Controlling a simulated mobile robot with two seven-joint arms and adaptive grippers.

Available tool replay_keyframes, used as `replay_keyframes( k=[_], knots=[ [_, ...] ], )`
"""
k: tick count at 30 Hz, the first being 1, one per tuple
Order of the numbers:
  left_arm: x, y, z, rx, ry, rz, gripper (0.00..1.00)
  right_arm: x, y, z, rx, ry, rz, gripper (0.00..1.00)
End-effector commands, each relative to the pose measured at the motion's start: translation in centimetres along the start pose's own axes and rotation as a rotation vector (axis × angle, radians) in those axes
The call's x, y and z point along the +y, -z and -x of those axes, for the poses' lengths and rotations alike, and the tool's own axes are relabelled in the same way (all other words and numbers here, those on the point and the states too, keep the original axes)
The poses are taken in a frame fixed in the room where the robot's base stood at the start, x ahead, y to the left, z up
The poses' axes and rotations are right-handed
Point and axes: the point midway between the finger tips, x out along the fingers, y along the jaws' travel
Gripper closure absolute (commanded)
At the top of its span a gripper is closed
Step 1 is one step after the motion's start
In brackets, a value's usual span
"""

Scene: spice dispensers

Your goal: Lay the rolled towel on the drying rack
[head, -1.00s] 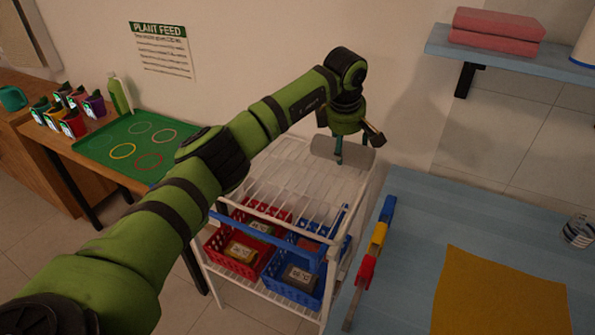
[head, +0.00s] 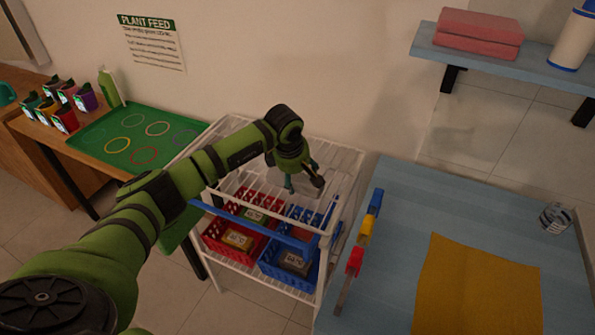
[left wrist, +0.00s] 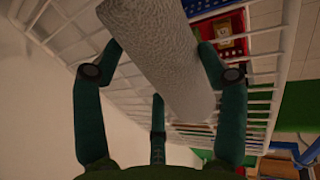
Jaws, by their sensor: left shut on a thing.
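The rolled towel is a pale grey roll, large in the left wrist view (left wrist: 165,65), lying between my gripper's teal fingers. My left gripper (head: 305,183) is shut on it over the top level of the white wire drying rack (head: 321,280). In the head view the towel is small and hard to tell from the pale rack under the gripper. In the left wrist view the rack's wires (left wrist: 110,100) show behind the roll; I cannot tell whether they touch. My right gripper is not in view.
A red basket (head: 222,248) and a blue basket (head: 290,278) sit on the rack's lower level. A blue table with a mustard cloth (head: 480,290) and clips (head: 366,229) stands right of the rack. A green tray (head: 165,130) lies to the left. A wall shelf (head: 490,63) holds folded pink towels.

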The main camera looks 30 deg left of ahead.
Motion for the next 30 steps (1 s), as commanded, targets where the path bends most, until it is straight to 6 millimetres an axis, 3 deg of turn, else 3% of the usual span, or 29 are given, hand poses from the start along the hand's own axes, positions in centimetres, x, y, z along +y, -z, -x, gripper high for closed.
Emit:
replay_keyframes(
  k=[7,8,9,10,23,30],
  knots=[
    [0.0,0.0,-0.2,0.0,-0.001,0.0,0.64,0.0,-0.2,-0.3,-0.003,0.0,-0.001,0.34],
    [-0.1,0.0,-0.2,0.0,0.0,0.0,0.23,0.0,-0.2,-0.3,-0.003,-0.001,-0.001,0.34],
    [0.0,0.0,-0.2,0.0,0.0,0.001,0.07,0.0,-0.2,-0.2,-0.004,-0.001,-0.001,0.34],
    [0.0,0.0,-0.1,0.0,0.0,0.001,0.03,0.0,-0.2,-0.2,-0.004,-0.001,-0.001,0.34],
    [0.1,0.0,0.2,0.0,-0.001,0.001,0.03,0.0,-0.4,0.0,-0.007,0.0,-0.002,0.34],
    [0.2,0.1,4.1,0.001,-0.007,0.0,0.03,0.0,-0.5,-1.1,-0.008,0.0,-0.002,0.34]
  ],
)
